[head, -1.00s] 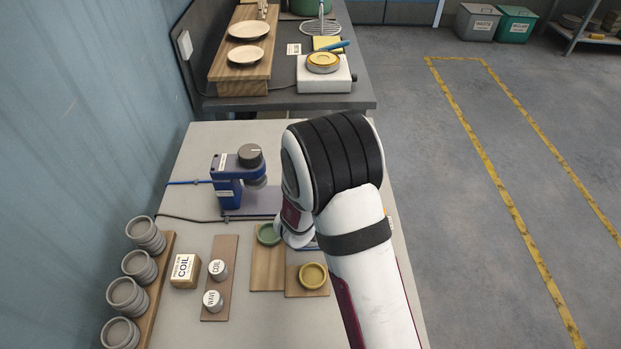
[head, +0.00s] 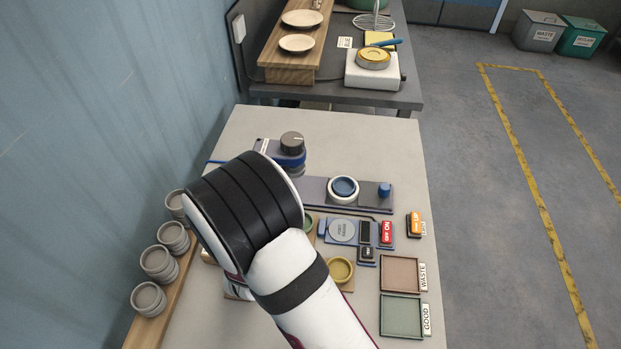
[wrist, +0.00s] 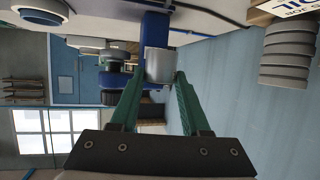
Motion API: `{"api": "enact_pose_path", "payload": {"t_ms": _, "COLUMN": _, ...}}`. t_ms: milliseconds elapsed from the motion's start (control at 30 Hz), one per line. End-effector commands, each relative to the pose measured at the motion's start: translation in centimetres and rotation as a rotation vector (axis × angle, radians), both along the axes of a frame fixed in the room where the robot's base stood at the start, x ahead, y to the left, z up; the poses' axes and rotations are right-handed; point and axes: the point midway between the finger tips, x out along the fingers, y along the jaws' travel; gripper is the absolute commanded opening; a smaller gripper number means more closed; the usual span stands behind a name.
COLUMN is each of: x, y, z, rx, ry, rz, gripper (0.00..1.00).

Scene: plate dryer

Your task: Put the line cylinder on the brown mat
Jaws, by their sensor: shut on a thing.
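In the wrist view, my gripper (wrist: 159,77) has its green fingers shut on a pale grey cylinder (wrist: 159,63). No label shows on the cylinder, so I cannot read whether it is the line one. In the head view, my arm hides the gripper and the cylinder. My arm also covers the brown mat where the COIL and WAVE cylinders stood earlier; neither labelled cylinder can be made out now. A yellow dish (head: 340,269) and a green dish (head: 308,221) show partly beside my arm.
Stacked grey cups (head: 148,299) line the table's left side. A blue-based device with a dark knob (head: 292,143) stands behind my arm. A brownish WASTE tray (head: 400,272) and a green GOOD tray (head: 401,316) lie at right. Bare table (head: 350,140) shows at the back.

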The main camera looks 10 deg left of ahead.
Motion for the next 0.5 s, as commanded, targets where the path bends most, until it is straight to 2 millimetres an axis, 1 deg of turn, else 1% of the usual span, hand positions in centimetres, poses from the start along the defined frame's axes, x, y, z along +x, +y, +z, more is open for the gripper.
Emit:
{"api": "enact_pose_path", "payload": {"t_ms": 33, "x": -0.5, "y": 0.8, "z": -0.1, "rx": 0.0, "ry": 0.0, "rz": 0.018, "gripper": 0.0}}
{"api": "enact_pose_path", "payload": {"t_ms": 133, "x": -1.0, "y": 1.4, "z": -0.7, "rx": -0.001, "ry": 0.001, "rz": 0.034, "gripper": 0.0}}
{"api": "enact_pose_path", "payload": {"t_ms": 267, "x": -1.0, "y": 1.4, "z": -2.2, "rx": -0.004, "ry": 0.002, "rz": 0.035, "gripper": 0.0}}
{"api": "enact_pose_path", "payload": {"t_ms": 400, "x": -1.0, "y": 1.3, "z": -4.4, "rx": -0.003, "ry": 0.002, "rz": 0.033, "gripper": 0.0}}
{"api": "enact_pose_path", "payload": {"t_ms": 500, "x": -1.0, "y": 1.3, "z": -5.7, "rx": -0.002, "ry": 0.002, "rz": 0.033, "gripper": 0.0}}
